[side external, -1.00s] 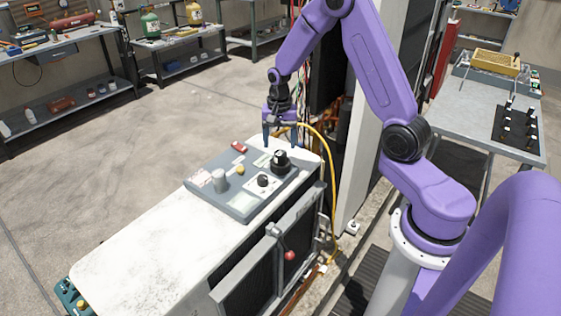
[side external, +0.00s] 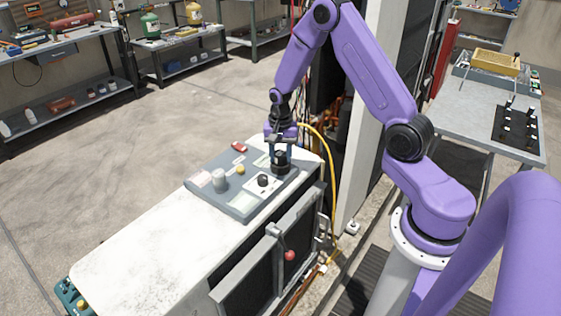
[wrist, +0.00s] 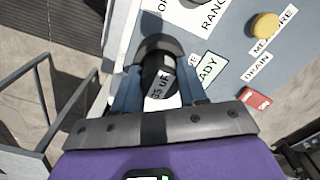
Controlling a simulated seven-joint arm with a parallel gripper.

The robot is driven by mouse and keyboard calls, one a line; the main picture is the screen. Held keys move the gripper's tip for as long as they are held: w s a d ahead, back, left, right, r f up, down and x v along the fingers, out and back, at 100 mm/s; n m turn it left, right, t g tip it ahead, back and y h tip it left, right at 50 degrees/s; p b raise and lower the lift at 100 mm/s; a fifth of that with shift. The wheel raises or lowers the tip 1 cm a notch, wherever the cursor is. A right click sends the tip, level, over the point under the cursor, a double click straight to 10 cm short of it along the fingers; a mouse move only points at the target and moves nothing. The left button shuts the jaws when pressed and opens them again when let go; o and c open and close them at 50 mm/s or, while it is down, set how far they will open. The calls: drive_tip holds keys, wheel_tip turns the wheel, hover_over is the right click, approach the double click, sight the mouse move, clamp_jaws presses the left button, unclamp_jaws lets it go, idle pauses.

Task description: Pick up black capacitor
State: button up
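The black capacitor (side external: 280,161) stands upright on the grey panel on top of the white cabinet, near the panel's far right corner. In the wrist view the black capacitor (wrist: 158,68) shows a pale printed label and a wider dark part at its far end. My gripper (side external: 280,152) points down over it, with one blue finger on each side. In the wrist view the fingers of my gripper (wrist: 158,85) flank the capacitor closely and appear shut on it. I see no clear gap under the capacitor.
The grey panel (side external: 237,201) also carries a grey cylinder (side external: 219,181), a small black knob (side external: 263,180), a yellow button (side external: 240,170) and a red block (side external: 239,147). A yellow hose (side external: 328,150) curves close behind my gripper. The white cabinet top (side external: 150,240) is bare at the front left.

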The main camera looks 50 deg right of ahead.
drive_tip(key=shift+c, duration=1.4)
drive_tip(key=shift+r, duration=0.1)
